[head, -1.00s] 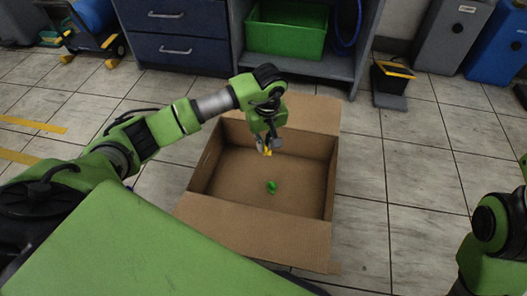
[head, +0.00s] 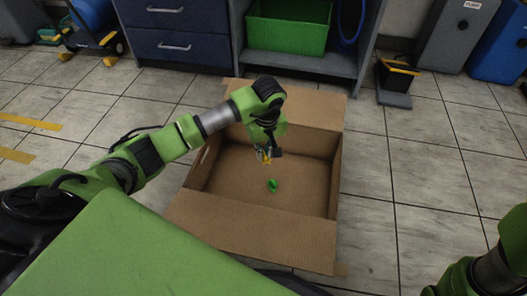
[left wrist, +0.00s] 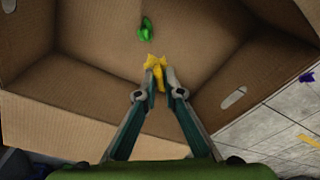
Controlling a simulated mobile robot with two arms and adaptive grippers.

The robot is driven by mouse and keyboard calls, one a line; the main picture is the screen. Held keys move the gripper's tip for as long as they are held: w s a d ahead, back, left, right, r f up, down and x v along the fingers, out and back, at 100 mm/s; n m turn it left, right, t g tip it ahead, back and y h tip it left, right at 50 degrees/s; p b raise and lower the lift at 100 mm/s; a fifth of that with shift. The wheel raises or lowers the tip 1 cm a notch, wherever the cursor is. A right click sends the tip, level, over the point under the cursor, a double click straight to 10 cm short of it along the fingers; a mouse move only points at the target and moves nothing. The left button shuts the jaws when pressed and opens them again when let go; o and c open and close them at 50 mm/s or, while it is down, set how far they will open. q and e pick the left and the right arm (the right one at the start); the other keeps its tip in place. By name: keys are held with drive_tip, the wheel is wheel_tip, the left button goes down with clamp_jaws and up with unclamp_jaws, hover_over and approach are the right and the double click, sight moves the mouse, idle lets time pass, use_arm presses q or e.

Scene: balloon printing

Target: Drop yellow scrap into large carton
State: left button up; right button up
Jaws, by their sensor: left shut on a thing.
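The large carton (head: 240,232) stands open on the floor with its flaps folded out. My left gripper (head: 264,155) is over the inside of the carton, pointing down. It is shut on the yellow scrap (left wrist: 157,66), which shows between its fingertips (left wrist: 158,82) in the left wrist view. The carton's floor (left wrist: 195,35) lies beyond the scrap in that view. A green scrap (head: 272,185) lies on the carton's floor; it also shows in the left wrist view (left wrist: 145,29). My right arm shows at the right edge of the head view, but its gripper is out of view.
A purple scrap (left wrist: 306,77) lies on the tiled floor outside the carton. A green bin (head: 288,30) sits on a shelf behind the carton, beside a dark blue drawer cabinet (head: 175,25). Tiled floor right of the carton is clear.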

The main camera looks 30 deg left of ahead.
sight(265, 159)
use_arm(q)
drive_tip(key=o, duration=0.7)
drive_tip(key=shift+o, duration=0.2)
drive_tip(key=shift+r, duration=0.15)
wheel_tip(265, 159, up, 12)
drive_tip(key=d, duration=0.1)
drive_tip(key=shift+s, duration=0.45)
drive_tip(key=shift+f, duration=0.2)
